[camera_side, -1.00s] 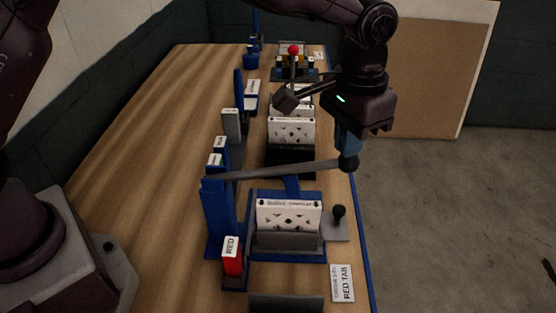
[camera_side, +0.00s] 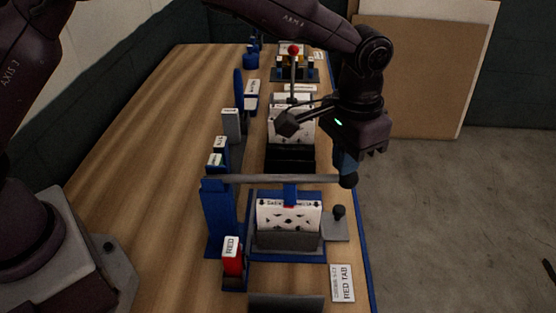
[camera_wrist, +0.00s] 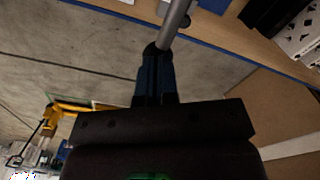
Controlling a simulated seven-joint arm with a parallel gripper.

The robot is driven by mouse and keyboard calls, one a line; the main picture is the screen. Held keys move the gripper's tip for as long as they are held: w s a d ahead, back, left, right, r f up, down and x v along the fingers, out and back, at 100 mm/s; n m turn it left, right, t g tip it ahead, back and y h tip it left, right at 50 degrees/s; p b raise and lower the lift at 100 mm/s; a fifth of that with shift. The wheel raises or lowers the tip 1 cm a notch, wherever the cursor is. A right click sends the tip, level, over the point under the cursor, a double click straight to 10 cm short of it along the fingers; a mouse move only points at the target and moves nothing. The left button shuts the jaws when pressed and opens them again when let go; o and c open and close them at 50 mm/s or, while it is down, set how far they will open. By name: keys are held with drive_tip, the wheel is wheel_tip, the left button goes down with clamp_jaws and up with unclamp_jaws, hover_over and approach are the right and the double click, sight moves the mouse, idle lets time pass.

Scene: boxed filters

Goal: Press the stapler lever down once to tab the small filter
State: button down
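The stapler stands at the front of the bench: a blue post (camera_side: 218,215) with a long grey lever (camera_side: 265,179) ending in a black knob. The lever lies about level; its knob (camera_wrist: 152,50) also shows in the wrist view. My gripper (camera_side: 347,170) points down with its blue fingers together, their tips against the knob from above. The small filter (camera_side: 288,221), a white card with dark holes, stands upright in the blue and grey holder under the lever. A blue ram (camera_side: 290,194) under the lever meets its top edge, where a little red shows.
A red tab box (camera_side: 232,262) stands left of the holder, and a RED TAB card (camera_side: 342,283) lies right. A small black-knobbed grey plate (camera_side: 336,225) is beside the holder. More filters (camera_side: 290,128) stand behind. The bench's blue right edge (camera_side: 363,240) is close.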

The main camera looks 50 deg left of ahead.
wheel_tip(320, 180, up, 10)
idle(1.1)
drive_tip(key=s+a+r+n+t, duration=0.1)
drive_tip(key=s+a+r+t, duration=0.1)
drive_tip(key=s+a, duration=0.9)
drive_tip(key=s+a+r+n+t, duration=0.2)
drive_tip(key=s+a+t, duration=0.1)
drive_tip(key=s+a, duration=0.9)
drive_tip(key=shift+s+r+t, duration=0.3)
drive_tip(key=shift+s, duration=0.45)
